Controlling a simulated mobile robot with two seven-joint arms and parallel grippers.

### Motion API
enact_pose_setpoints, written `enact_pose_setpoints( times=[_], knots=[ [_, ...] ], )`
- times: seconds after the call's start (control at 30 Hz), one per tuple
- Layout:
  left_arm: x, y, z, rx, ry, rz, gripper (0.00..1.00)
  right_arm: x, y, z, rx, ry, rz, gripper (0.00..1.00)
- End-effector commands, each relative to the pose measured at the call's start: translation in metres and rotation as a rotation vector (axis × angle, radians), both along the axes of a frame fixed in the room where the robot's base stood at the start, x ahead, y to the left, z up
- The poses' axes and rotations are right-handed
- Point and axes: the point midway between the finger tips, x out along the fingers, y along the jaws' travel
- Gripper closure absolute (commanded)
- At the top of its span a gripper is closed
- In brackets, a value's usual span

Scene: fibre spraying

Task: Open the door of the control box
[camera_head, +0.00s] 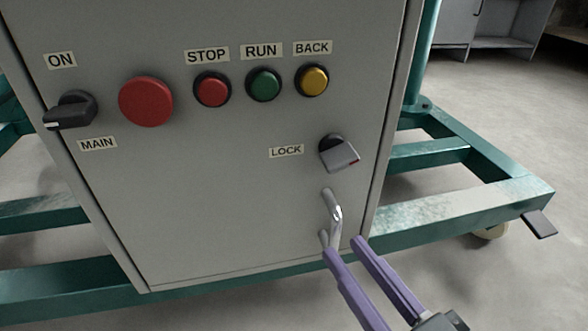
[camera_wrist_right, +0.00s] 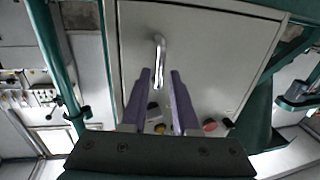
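The grey control box door (camera_head: 220,200) faces me and looks closed, flush in its frame. A silver bar handle (camera_head: 335,212) stands out near its lower right edge and also shows in the right wrist view (camera_wrist_right: 160,50). The dark and grey lock knob (camera_head: 340,153) sits above the handle, beside the LOCK label. My right gripper (camera_head: 343,248) has two purple fingers, parted, at the handle's lower end. In the right wrist view, the fingertips (camera_wrist_right: 160,74) flank the line of the handle; I cannot tell whether they touch it. My left gripper is not in view.
The door carries a black main switch (camera_head: 70,110), a large red button (camera_head: 146,101) and smaller red, green and yellow buttons (camera_head: 312,80). A teal frame (camera_head: 460,215) runs below and beside the box. Open floor (camera_head: 530,125) lies to the right.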

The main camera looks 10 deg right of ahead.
Motion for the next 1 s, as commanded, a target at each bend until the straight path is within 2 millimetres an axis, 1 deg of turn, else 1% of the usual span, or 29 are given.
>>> enact_pose_setpoints(
  times=[0.03,0.1,0.23,0.37,0.57,0.67,0.83,1.0],
  knots=[
    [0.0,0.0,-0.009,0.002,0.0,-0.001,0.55,0.01,0.003,-0.003,0.004,-0.005,-0.001,0.72],
    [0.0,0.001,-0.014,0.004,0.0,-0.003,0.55,0.02,0.005,-0.003,0.002,-0.004,0.0,0.72],
    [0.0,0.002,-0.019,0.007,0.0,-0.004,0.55,0.033,0.008,-0.002,0.002,-0.003,-0.001,0.72],
    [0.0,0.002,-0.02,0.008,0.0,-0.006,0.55,0.038,0.009,0.0,0.002,-0.001,0.0,0.72],
    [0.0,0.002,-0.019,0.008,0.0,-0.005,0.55,0.038,0.009,0.0,0.001,0.0,0.0,0.72],
    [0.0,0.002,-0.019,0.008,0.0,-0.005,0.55,0.038,0.009,0.0,0.001,0.0,0.001,0.81],
    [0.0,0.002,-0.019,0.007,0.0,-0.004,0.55,0.038,0.009,0.0,0.001,0.0,0.001,1.0],
    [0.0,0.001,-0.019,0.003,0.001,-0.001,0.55,0.038,0.009,0.0,0.001,0.001,0.001,1.0]
  ],
)
